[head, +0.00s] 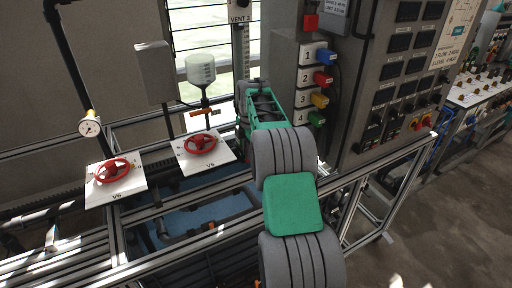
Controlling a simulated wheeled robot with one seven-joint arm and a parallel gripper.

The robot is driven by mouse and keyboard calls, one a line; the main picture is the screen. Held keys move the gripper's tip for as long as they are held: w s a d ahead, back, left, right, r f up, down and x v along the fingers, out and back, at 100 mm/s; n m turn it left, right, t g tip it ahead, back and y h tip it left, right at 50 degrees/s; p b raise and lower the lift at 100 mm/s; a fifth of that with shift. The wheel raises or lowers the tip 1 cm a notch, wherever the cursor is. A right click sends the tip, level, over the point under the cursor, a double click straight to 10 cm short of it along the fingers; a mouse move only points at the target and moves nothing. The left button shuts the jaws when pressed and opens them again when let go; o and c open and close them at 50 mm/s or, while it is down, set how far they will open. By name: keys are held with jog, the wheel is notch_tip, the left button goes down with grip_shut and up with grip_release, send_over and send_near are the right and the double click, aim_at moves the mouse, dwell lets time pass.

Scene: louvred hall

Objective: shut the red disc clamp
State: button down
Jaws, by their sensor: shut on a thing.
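Two red handwheels stand on white plates: one on the plate marked V5 (202,144), the other on the plate marked V6 (113,170). I cannot make out a clamp with a red disc for certain; these wheels are the clearest red round parts. My gripper (243,128) is at the end of my green and grey arm, to the right of the V5 plate and below the VENT 3 strip. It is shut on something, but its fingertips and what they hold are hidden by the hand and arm.
A clear funnel (200,70) with an orange-red lever (204,112) stands behind V5. A gauge (89,125) is at the left. A grey control panel (383,85) with numbered coloured plugs rises close to the right of my arm. Metal frame rails (355,178) run beneath it.

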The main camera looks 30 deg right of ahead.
jog(key=shift+f, duration=0.1)
jog(key=c, duration=1.7)
grip_release()
